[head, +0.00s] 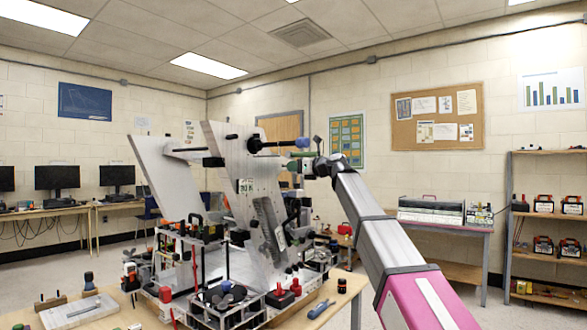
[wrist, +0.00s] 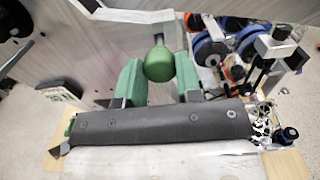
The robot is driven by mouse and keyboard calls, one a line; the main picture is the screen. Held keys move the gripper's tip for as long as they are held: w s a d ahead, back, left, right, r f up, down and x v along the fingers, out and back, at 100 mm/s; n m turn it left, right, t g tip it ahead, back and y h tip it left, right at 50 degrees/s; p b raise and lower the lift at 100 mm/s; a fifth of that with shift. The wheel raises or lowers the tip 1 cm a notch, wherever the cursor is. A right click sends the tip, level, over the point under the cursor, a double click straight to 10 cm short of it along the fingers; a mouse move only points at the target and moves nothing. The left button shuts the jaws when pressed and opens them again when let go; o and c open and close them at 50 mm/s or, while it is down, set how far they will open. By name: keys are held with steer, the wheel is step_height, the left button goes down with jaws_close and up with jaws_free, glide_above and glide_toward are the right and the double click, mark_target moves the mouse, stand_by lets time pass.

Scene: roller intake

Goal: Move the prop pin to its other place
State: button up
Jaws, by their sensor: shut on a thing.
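My gripper (head: 302,153) is at the upper right edge of a tall grey upright plate (head: 236,165). In the wrist view its two green jaws (wrist: 158,80) stand on either side of a rounded green knob (wrist: 158,64), which I take for the handle end of the prop pin. My gripper is shut on it. In the head view a dark horizontal rod (head: 276,144) with a black disc at its left end runs towards my gripper, in front of the plate. A bluish knob shows at its right end. Whether the rod and the green knob are one piece I cannot tell.
A second slanted grey plate (head: 165,170) stands left, with another dark rod (head: 190,150) between the plates. Below is a crowded frame with several tools and parts. A wooden table (head: 345,292) carries it. Blue reels (wrist: 212,48) sit close by at upper right in the wrist view.

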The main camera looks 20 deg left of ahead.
steer(key=v, duration=1)
stand_by(1.4)
stand_by(0.4)
steer(key=shift+v, duration=1.5)
steer(key=shift+f, duration=0.1)
